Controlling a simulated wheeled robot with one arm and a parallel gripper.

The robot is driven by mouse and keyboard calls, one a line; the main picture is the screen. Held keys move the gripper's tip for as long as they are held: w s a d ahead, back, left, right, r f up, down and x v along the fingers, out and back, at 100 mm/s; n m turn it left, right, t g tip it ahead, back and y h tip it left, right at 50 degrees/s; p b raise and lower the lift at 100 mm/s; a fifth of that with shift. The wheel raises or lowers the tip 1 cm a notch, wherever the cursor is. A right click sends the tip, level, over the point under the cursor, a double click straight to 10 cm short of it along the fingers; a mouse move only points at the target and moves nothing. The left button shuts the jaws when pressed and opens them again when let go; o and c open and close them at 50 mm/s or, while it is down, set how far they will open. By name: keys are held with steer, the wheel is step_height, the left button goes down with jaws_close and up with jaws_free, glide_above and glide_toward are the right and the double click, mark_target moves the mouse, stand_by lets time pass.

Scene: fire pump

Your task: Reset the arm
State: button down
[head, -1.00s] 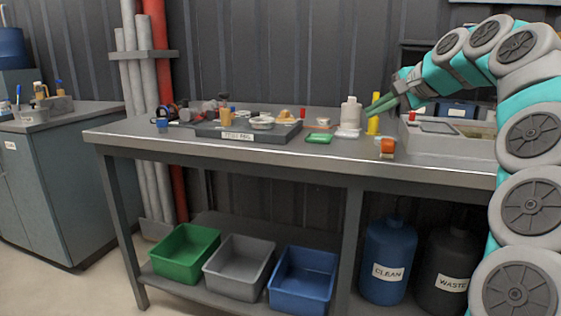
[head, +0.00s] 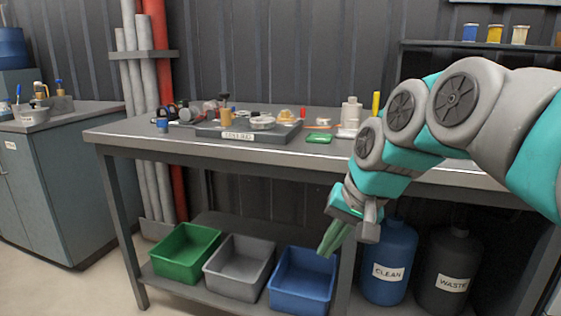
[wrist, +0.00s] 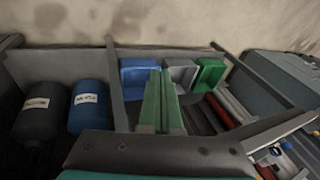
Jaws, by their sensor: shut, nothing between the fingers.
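My gripper (head: 330,238) has green fingers and is shut and empty. In the head view it hangs in front of the workbench (head: 230,157), below the top's front edge, pointing down and left. My arm reaches in from the right and hides the right part of the bench top. In the wrist view the closed fingers (wrist: 160,104) point toward the bins, with the blue bin (wrist: 138,72) just beyond and left of them.
The lower shelf holds a green bin (head: 184,250), a grey bin (head: 238,267), a blue bin (head: 302,280), a CLEAN jug (head: 388,270) and a WASTE jug (head: 446,280). A tray (head: 250,133) with parts and a white bottle (head: 350,113) stand on top.

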steer(key=s+d+f+n+g+h, duration=0.1)
steer(key=s+d+f+g, duration=0.1)
steer(key=s+f, duration=0.7)
steer(key=s+d+f+n+g+h, duration=0.1)
steer(key=s+d+f+g+h, duration=0.1)
steer(key=s+f, duration=0.7)
steer(key=s+d+g, duration=0.1)
steer(key=s+d, duration=0.1)
steer(key=s, duration=0.5)
steer(key=shift+d+f+n, duration=0.2)
steer(key=shift+f+n, duration=0.2)
